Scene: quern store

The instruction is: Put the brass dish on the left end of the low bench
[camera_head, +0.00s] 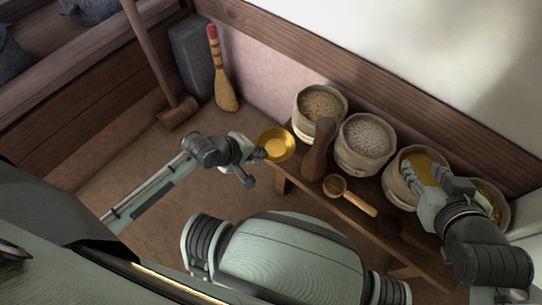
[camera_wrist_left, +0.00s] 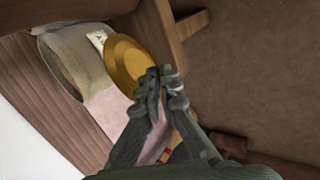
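The brass dish (camera_head: 277,144) is a shallow, round golden dish at the left end of the low bench (camera_head: 352,203). My left gripper (camera_head: 260,153) is at the dish's near-left rim. In the left wrist view the fingertips (camera_wrist_left: 162,76) close together on the rim of the dish (camera_wrist_left: 124,57). I cannot tell whether the dish rests on the bench or is held just above it. My right gripper (camera_head: 428,174) is over the sacks at the bench's right, its fingers apart with nothing seen between them.
Sacks of grain (camera_head: 321,103), (camera_head: 366,139) and yellow meal (camera_head: 424,166) line the back of the bench. A brown wooden tool (camera_head: 319,150) and a wooden scoop (camera_head: 350,194) are on it. The floor between is clear.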

